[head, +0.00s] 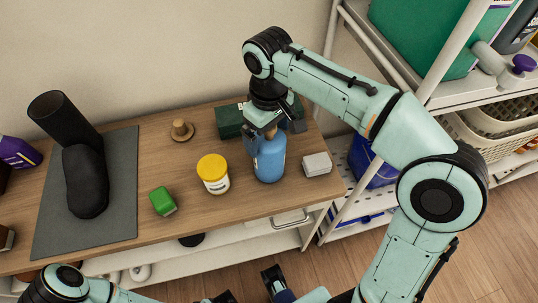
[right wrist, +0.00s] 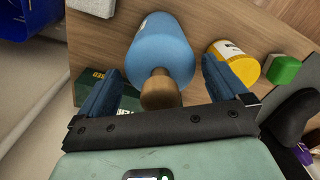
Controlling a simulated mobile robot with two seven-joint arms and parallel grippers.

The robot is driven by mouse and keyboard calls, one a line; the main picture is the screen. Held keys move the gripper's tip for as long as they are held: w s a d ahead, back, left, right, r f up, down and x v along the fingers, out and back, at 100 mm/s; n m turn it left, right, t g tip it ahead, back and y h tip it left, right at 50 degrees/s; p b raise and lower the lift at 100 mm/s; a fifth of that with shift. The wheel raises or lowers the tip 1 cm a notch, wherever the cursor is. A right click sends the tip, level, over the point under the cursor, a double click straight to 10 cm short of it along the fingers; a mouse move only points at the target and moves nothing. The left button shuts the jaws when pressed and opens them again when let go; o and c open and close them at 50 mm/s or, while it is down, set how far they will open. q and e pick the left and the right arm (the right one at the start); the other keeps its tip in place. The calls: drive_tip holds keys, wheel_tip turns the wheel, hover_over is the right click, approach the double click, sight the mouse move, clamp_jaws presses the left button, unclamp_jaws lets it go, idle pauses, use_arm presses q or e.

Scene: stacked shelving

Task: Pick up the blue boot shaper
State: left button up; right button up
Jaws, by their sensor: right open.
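The blue boot shaper (head: 270,160) stands on the wooden shelf top, a blue rounded body with a brown wooden knob. It also shows in the right wrist view (right wrist: 160,50), with its knob towards my gripper. My right gripper (head: 266,127) is open at the shaper's top. In the right wrist view the fingers of that gripper (right wrist: 160,90) lie on either side of the knob, apart from it. My left arm shows at the bottom edge of the head view; whether its gripper is open or shut is unclear.
A yellow-lidded jar (head: 214,175) and a green block (head: 162,201) stand left of the shaper. A pale box (head: 317,164) is to its right, a dark green box (head: 229,121) behind it. A black boot (head: 85,180) lies on a grey mat (head: 122,185).

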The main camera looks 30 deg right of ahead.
drive_tip(key=shift+c, duration=0.3)
drive_tip(key=c, duration=1.2)
